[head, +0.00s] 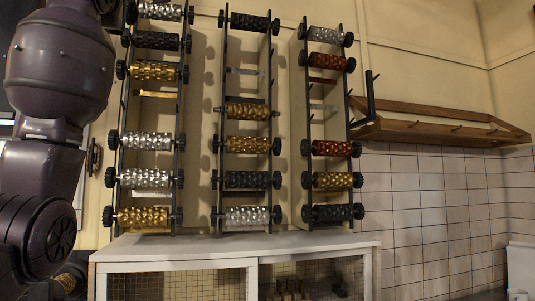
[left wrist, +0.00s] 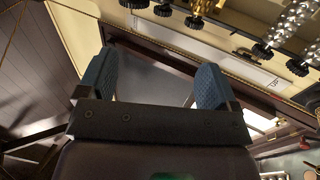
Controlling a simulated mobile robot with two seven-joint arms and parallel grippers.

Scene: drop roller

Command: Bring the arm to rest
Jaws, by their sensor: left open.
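My left arm (head: 57,120) hangs down the left side of the head view, in front of the wall. Its gripper does not show clearly there. In the left wrist view my left gripper (left wrist: 156,60) is open, its two blue fingers wide apart with nothing between them. Patterned rollers in gold, silver, black and copper, such as a gold roller (head: 143,217), sit on three upright racks. Part of these rollers also shows at the top of the left wrist view (left wrist: 206,6), apart from the fingers. My right gripper is not in view.
A white-topped cabinet (head: 225,243) with mesh doors stands below the racks. A wooden shelf with pegs (head: 437,130) juts from the wall at right, above white tiles (head: 430,215). A dark bracket (head: 371,97) stands beside the right rack.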

